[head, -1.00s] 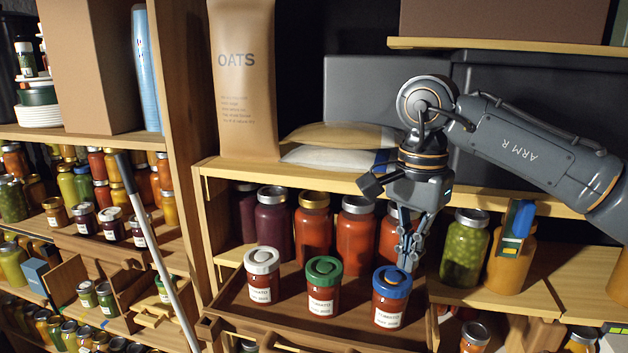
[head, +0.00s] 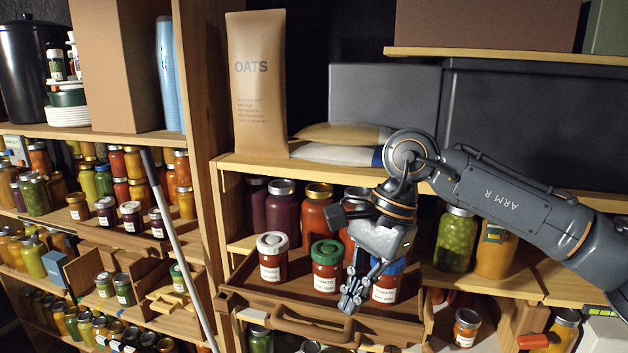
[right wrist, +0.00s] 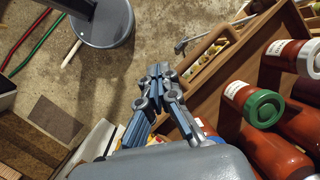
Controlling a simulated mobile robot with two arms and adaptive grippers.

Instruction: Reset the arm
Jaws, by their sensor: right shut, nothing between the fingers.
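My right gripper (head: 350,301) is shut and empty in the head view. It points down in front of the pulled-out wooden drawer and partly covers the blue-lidded tomato jar (head: 385,291). Left of it in the drawer stand the green-lidded jar (head: 326,277) and the white-lidded jar (head: 272,265), both upright. In the right wrist view the closed fingers (right wrist: 154,72) hang over the floor, apart from the drawer. The green-lidded jar (right wrist: 263,107) shows there at the right. My left gripper is not in view.
The wooden drawer (head: 248,297) juts out from the shelf with its handle (head: 310,325) in front. Larger filled jars stand behind it. A pale pole (head: 180,250) leans at the left. A grey bucket (right wrist: 101,20) stands on the floor.

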